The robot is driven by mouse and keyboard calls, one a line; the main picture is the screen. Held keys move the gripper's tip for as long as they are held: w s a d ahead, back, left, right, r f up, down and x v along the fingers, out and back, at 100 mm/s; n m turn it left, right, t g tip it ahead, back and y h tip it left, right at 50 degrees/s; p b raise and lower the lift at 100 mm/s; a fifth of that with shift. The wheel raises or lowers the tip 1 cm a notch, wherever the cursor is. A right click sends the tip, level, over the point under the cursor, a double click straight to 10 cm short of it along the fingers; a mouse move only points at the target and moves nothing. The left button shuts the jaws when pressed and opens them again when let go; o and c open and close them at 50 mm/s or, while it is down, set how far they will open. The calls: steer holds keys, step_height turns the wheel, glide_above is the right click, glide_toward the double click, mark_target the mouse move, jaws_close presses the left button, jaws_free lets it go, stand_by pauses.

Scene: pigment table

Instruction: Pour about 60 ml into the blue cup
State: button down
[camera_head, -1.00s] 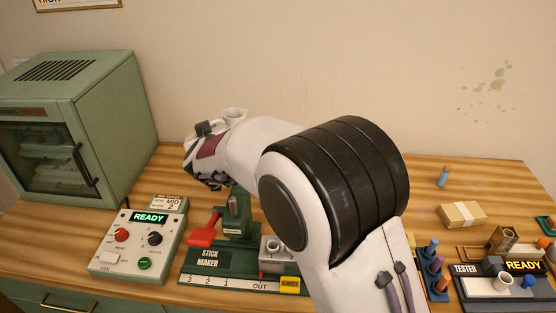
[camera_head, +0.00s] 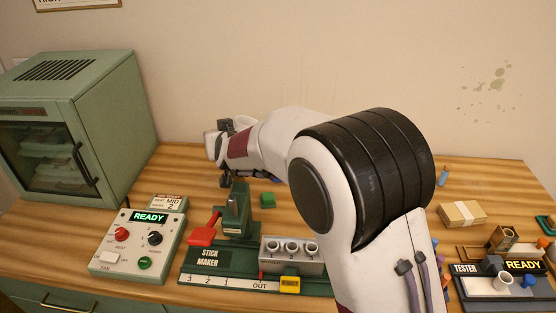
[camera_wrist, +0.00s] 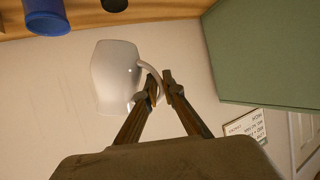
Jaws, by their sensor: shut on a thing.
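A white jug (camera_wrist: 117,76) with a looped handle hangs in my gripper (camera_wrist: 166,84) in the wrist view. The two fingers are closed on its handle, and the jug is off the table. What it holds cannot be seen.
A green oven (camera_head: 80,125) stands at the left, with a control box (camera_head: 138,240) before it. A tester (camera_head: 500,285) is at the right.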

steer(key=shift+w+d+f, duration=0.15)
steer(key=shift+d+f, duration=0.1)
steer(key=shift+w+d+f+m+g+y+p, duration=0.4)
steer(key=shift+d+m+y, duration=0.2)
steer(key=shift+d+m, duration=0.1)
steer(key=shift+w+d+m+g+y+p, duration=0.3)
steer(key=shift+w+d+m+y+p, duration=0.15)
steer(key=shift+d+p, duration=0.3)
steer(key=shift+w+d+f+m+y+p, duration=0.15)
steer(key=shift+d+f+m, duration=0.1)
steer(key=shift+f, duration=0.15)
steer(key=shift+w+d+f+m+y+p, duration=0.1)
steer(key=shift+f+m+p, duration=0.1)
steer(key=shift+f, duration=0.15)
steer(key=shift+w+d+r, duration=0.1)
steer(key=shift+w+d+r+m+g+y+p, duration=0.2)
steer(key=shift+d+r+m+g+y+p, duration=0.25)
steer(key=shift+r+m, duration=0.25)
steer(key=shift+s+a+f, duration=0.1)
steer(key=shift+a, duration=0.1)
steer(key=shift+d+y, duration=0.1)
steer(key=shift+y, duration=0.15)
steer(key=shift+w+d+m+y+p, duration=0.3)
steer(key=shift+w+d+m+p, duration=0.25)
steer(key=shift+p, duration=0.4)
